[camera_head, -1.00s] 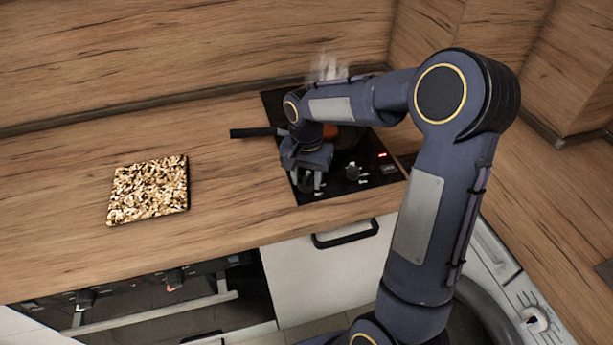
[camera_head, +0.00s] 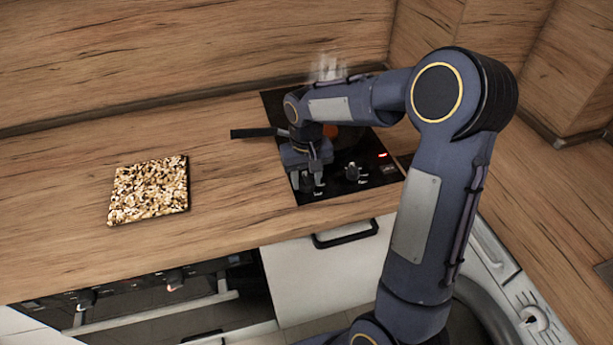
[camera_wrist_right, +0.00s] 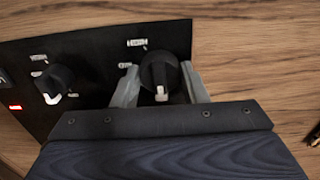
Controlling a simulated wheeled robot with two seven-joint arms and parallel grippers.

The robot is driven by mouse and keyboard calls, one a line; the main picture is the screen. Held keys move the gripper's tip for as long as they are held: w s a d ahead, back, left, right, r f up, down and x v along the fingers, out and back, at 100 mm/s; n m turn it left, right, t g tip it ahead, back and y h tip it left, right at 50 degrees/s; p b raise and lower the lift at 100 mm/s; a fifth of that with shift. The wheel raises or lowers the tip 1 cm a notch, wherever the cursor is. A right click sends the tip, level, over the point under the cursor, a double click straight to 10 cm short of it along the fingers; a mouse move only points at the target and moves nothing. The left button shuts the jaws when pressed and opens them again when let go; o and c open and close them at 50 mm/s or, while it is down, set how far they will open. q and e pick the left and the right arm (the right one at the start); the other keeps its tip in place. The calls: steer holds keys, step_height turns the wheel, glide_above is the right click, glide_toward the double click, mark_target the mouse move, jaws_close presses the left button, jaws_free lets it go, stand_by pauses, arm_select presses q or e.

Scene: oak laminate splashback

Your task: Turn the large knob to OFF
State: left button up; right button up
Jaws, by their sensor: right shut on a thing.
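The large knob (camera_wrist_right: 158,70) is black with a white pointer mark, on the black control strip of the hob (camera_wrist_right: 105,45). In the right wrist view it stands between the two grey fingers of my right gripper (camera_wrist_right: 161,86), which is shut on it. Its white mark faces the gripper body. In the head view my right gripper (camera_head: 307,180) reaches down onto the left knob of the hob and mostly hides it. A second black knob (camera_head: 352,173) stands to its right, apart from the fingers; it also shows in the wrist view (camera_wrist_right: 60,78). My left gripper is out of view.
A pan with a black handle (camera_head: 256,132) sits on the hob behind my wrist, with something orange (camera_head: 330,131) in it and steam above. A red light (camera_head: 382,155) glows at the hob's right. A speckled square board (camera_head: 148,190) lies on the worktop (camera_head: 60,200).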

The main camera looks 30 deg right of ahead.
mark_target(306, 177)
stand_by(0.4)
steer(key=o, duration=1)
steer(key=shift+c, duration=0.2)
step_height(306, 177, up, 7)
steer(key=shift+r, duration=0.45)
